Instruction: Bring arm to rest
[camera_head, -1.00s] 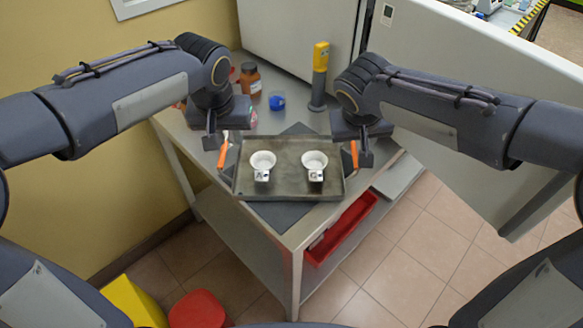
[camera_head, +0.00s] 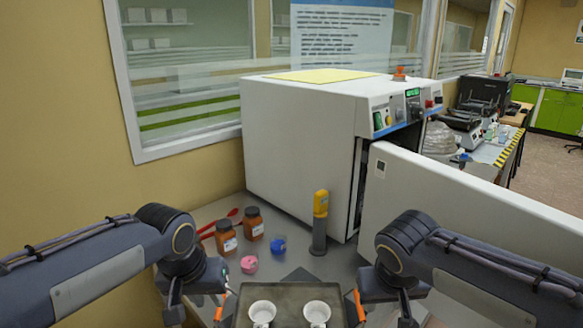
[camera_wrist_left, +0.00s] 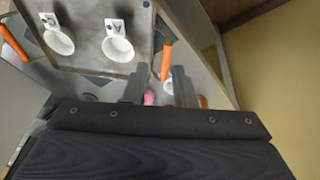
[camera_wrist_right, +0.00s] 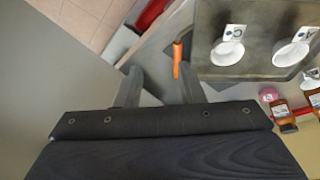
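The metal tray (camera_head: 288,292) lies on the table with two white crucibles, a left one (camera_head: 262,312) and a right one (camera_head: 317,312). Its orange handles, left (camera_head: 219,308) and right (camera_head: 358,305), stick out at the sides. My left gripper (camera_wrist_left: 160,88) is open, its fingers apart, near the left handle (camera_wrist_left: 166,60). My right gripper (camera_wrist_right: 158,86) is open near the right handle (camera_wrist_right: 177,60). Neither gripper holds anything. The head view cuts off the lower part of the tray.
A large white oven (camera_head: 300,140) stands behind with its door (camera_head: 460,225) swung open to the right. Brown bottles (camera_head: 253,223), a blue cup (camera_head: 278,245), a pink item (camera_head: 249,264) and a yellow-topped device (camera_head: 320,215) stand behind the tray.

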